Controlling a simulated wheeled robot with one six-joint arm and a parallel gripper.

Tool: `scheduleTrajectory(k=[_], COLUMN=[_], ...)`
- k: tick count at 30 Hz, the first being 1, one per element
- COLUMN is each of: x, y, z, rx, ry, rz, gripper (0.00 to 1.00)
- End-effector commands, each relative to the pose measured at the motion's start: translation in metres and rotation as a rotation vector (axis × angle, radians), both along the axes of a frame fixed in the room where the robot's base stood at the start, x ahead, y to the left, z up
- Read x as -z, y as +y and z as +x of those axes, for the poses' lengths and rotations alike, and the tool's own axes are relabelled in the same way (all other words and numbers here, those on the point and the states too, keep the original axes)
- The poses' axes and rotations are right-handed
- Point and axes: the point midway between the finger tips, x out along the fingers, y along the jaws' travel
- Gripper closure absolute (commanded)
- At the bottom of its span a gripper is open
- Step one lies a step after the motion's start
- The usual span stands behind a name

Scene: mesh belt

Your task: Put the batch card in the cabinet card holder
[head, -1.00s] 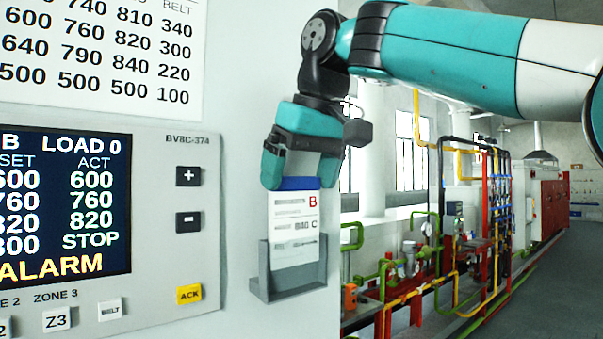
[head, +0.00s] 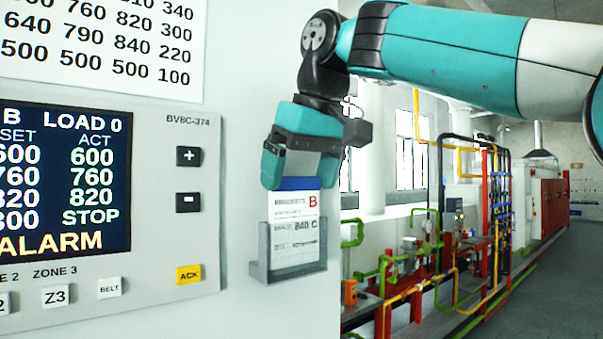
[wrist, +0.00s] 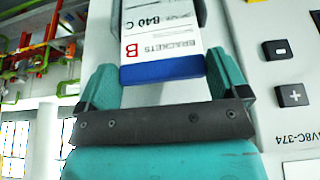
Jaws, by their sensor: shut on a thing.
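The batch card (head: 294,225) is white with a blue top band, a red B and the text "840 C". It stands upright with its lower part inside the grey card holder (head: 262,262) on the cabinet face. My gripper (head: 290,180) is above the holder, shut on the card's blue top edge. In the wrist view the card (wrist: 160,40) lies between the teal fingers of my gripper (wrist: 162,85), its blue band nearest the palm. The holder (wrist: 200,12) shows only in part at the top of that view. The card's bottom edge is hidden by the holder's front lip.
Left of the holder, the cabinet carries a control panel (head: 160,250) with plus and minus buttons, a yellow ACK button (head: 188,274) and a screen (head: 60,190) reading ALARM. Pipes and red frames (head: 480,240) stand well back at the right, beyond the cabinet edge.

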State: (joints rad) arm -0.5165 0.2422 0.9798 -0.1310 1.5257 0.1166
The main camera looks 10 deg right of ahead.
Motion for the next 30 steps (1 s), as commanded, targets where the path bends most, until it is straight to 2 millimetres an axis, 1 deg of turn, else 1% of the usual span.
scheduleTrajectory(k=[13, 14, 15, 23, 26, 29, 30], x=[0.013, 0.012, 0.011, 0.008, -0.002, -0.019, -0.027], y=[0.000, 0.000, 0.000, 0.000, -0.002, -0.005, -0.006], z=[0.000, 0.000, 0.000, -0.001, -0.003, -0.008, -0.011], rx=[0.000, 0.000, 0.000, 0.000, 0.000, 0.000, 0.000], ry=[0.000, 0.000, 0.000, 0.000, -0.001, -0.001, -0.002], rz=[0.000, 0.000, 0.000, 0.000, 0.001, 0.001, 0.001], gripper=[0.43, 0.05, 0.00, 0.00, 0.00, 0.00, 0.00])
